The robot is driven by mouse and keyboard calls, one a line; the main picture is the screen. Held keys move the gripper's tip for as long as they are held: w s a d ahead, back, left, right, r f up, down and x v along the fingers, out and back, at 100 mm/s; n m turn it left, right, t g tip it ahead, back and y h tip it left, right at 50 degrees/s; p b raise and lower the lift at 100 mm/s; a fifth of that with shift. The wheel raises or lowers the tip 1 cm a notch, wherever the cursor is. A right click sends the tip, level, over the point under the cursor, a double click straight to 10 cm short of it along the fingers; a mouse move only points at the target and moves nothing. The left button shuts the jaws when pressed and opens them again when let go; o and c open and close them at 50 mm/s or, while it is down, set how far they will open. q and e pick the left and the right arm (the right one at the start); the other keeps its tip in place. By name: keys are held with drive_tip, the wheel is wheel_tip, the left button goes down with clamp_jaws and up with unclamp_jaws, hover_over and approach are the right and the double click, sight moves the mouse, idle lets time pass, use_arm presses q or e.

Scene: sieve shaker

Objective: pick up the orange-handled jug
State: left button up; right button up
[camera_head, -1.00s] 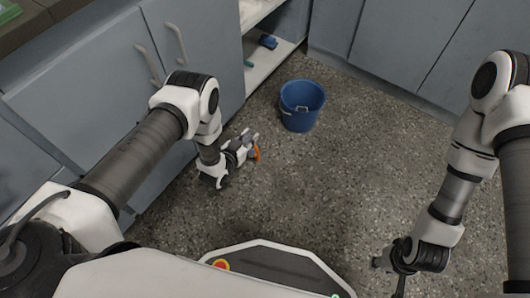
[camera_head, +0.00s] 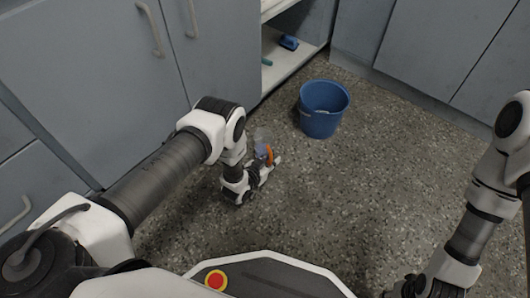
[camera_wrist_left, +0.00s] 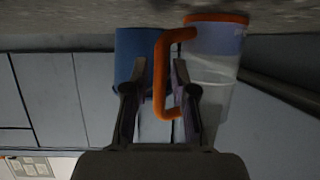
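The jug (camera_head: 262,138) is clear with an orange handle (camera_head: 269,154) and stands on the floor, partly hidden behind my left gripper (camera_head: 272,164) in the head view. The fingers are apart, with gaps beside the handle. My right gripper (camera_head: 408,289) is at the bottom edge, mostly cut off.
A blue bucket (camera_head: 323,108) stands on the floor beyond the jug, and behind it in the left wrist view (camera_wrist_left: 133,48). Grey cabinets (camera_head: 190,60) line the left and back. An open shelf (camera_head: 285,65) holds a small blue item (camera_head: 289,42). Floor to the right is clear.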

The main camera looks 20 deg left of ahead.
use_arm(q)
clamp_jaws()
drive_tip(key=shift+r, duration=0.1)
